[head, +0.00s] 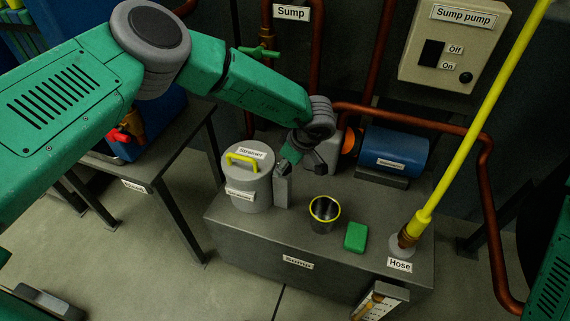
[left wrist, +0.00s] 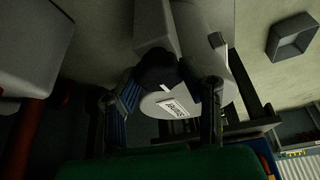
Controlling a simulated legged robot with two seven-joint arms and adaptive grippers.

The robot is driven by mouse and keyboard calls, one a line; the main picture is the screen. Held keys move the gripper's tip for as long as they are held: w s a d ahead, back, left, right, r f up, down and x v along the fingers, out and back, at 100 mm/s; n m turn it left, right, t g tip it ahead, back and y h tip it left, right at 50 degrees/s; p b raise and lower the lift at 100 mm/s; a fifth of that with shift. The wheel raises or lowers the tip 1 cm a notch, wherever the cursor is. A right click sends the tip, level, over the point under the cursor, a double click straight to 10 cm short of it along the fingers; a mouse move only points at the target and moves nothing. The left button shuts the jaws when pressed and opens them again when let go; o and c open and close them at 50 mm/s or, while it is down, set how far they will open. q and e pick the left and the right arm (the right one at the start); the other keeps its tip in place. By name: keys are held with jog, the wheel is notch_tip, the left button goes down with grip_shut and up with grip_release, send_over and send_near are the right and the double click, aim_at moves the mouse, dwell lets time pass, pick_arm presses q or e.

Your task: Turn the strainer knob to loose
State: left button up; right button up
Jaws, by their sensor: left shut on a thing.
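The strainer (head: 249,187) is a grey upright cylinder with a yellow handle (head: 242,159) on its lid. It stands at the left end of the sump top, with a grey post (head: 282,191) at its right side. My left gripper (head: 290,160) is at the strainer's right side. In the left wrist view its two fingers close from both sides on a dark round knob (left wrist: 157,68), in front of the pale strainer body with a label (left wrist: 172,107). The knob is hidden in the head view, and its turned position cannot be told. My right gripper is not in view.
A dark cup with a yellow rim (head: 324,226) and a green block (head: 356,237) stand on the sump top (head: 290,238). A yellow hose (head: 450,160) rises at the right. A blue motor (head: 394,152) and copper pipes (head: 440,118) lie behind.

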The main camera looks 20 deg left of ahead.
pick_arm(q)
jog(key=shift+d, duration=0.1)
jog(key=n+g, duration=0.1)
jog(key=n, duration=0.3)
jog(key=shift+w+n+g+p, duration=0.1)
jog(key=shift+n+g+p, duration=0.2)
jog(key=shift+n+g, duration=0.1)
jog(key=n+g, duration=0.1)
jog(key=n, duration=0.2)
jog(key=shift+b, duration=0.3)
jog(key=shift+w+n+g+h, duration=0.1)
jog(key=shift+n+g+h, duration=0.3)
jog(key=shift+n, duration=0.8)
jog(key=shift+r, duration=0.1)
jog(key=o, duration=1.1)
jog(key=shift+o, duration=0.2)
jog(key=shift+d, duration=0.1)
jog(key=v, duration=1.1)
jog(key=shift+w+d+r, duration=0.2)
jog(key=shift+w+r, duration=0.1)
jog(key=shift+w, duration=0.05)
